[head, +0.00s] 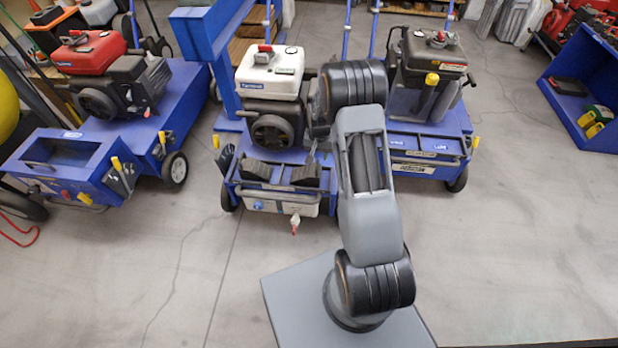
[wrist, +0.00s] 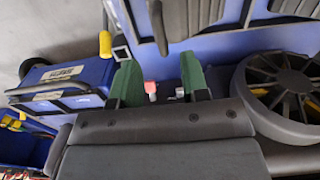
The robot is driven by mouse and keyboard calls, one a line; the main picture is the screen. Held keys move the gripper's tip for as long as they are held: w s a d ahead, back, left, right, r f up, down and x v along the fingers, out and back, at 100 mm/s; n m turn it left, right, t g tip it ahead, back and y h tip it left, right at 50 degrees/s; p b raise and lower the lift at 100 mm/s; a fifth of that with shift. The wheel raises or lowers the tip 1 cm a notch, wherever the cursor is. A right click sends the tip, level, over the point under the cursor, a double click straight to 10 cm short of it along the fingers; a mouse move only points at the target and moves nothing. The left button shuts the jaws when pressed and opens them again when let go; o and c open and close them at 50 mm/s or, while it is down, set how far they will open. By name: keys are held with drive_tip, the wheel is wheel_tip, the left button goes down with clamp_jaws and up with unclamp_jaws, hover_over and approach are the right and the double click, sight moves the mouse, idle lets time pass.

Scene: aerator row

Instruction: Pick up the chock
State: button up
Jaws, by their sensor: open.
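Two dark, ribbed, wedge-like blocks that look like chocks sit on the front deck of the middle blue machine. In the head view one chock (head: 254,170) is on the left and the other chock (head: 306,175) on the right, close to my arm. In the wrist view, dark ribbed blocks, one (wrist: 200,14) near the top centre and another (wrist: 297,7) at the top right, appear to be the same pair. My gripper (wrist: 160,84) has green fingertips, spread apart with nothing held between them. The blocks lie beyond the fingertips, apart from them. In the head view my arm mostly hides the gripper.
The middle machine's white-tanked engine (head: 270,75) stands behind the blocks; its round black cover (wrist: 284,92) is close at right in the wrist view. Other blue machines stand left (head: 110,130) and right (head: 430,145). A blue bin (head: 590,85) is far right. Foreground floor is open.

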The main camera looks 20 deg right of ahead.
sight(317, 163)
drive_tip(key=shift+a+f+b, duration=0.1)
drive_tip(key=shift+f+b, duration=1.25)
drive_tip(key=shift+f, duration=1.9)
drive_tip(key=shift+c, duration=0.4)
drive_tip(key=shift+r, duration=0.1)
clamp_jaws()
